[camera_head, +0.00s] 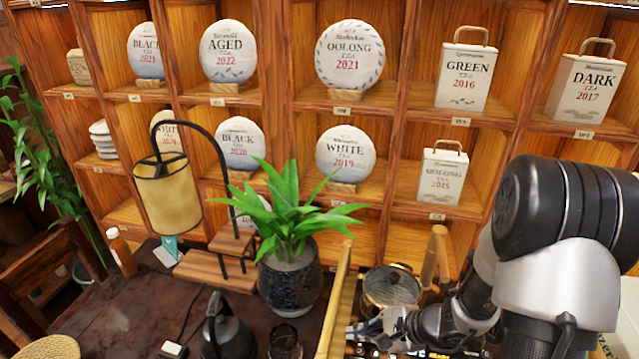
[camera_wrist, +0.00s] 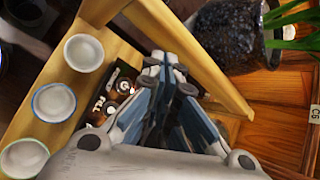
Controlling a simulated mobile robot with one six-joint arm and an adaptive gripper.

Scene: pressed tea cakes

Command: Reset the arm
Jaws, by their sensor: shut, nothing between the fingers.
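My arm (camera_head: 555,270) comes in from the right side of the head view, in front of the shelf. My gripper (camera_head: 358,332) is low in the picture, right of the potted plant and close to a wooden frame. In the wrist view my gripper (camera_wrist: 165,62) is shut, its fingers together with nothing between them. The fingers point toward a wooden rail (camera_wrist: 180,40). Part of the area below the fingers is hidden by the gripper itself.
A wooden shelf (camera_head: 281,100) with tea cakes and boxes stands behind. The potted plant (camera_head: 290,285), a lamp (camera_head: 168,190) and a dark kettle (camera_head: 222,330) are to the left. White cups (camera_wrist: 83,53) stand on a wooden surface in the wrist view.

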